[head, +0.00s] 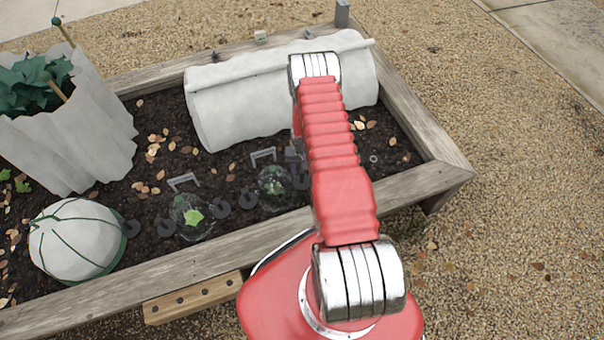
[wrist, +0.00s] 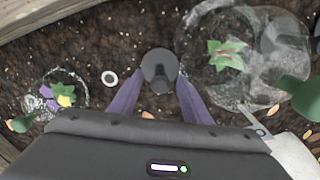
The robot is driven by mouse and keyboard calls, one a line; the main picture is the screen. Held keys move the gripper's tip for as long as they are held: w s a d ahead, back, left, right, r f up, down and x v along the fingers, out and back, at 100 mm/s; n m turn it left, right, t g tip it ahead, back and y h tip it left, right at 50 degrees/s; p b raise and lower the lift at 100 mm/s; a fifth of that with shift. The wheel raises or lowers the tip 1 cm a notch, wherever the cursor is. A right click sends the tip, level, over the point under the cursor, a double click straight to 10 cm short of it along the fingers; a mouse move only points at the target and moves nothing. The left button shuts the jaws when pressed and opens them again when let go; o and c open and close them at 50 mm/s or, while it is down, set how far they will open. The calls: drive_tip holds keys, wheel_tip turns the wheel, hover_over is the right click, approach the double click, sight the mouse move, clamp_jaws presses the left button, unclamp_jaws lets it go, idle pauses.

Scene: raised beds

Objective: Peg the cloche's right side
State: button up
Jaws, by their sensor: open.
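In the wrist view my gripper (wrist: 159,80) is open, its two purple fingers spread on either side of a dark grey round-headed peg (wrist: 159,66). I cannot tell whether the fingers touch it. A large clear cloche (wrist: 262,92) over a green plant lies to the right of the peg. A smaller clear cloche (wrist: 47,78) over a plant with purple and yellow parts lies at left. In the head view two clear cloches, one at left (head: 190,228) and one nearer the middle (head: 274,200), stand in the bed.
A white fleece tunnel (head: 240,100) lies along the bed's back. A white ribbed dome (head: 75,235) and a tall pale planter cover (head: 75,140) stand at left. Dark hooks (head: 220,207) sit beside the cloches. The wooden bed edge (head: 200,265) runs in front. A white ring (wrist: 109,77) lies on the soil.

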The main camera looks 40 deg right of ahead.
wheel_tip(320, 180, up, 12)
drive_tip(key=shift+f, duration=0.15)
idle(0.5)
drive_tip(key=shift+s, duration=0.1)
idle(0.5)
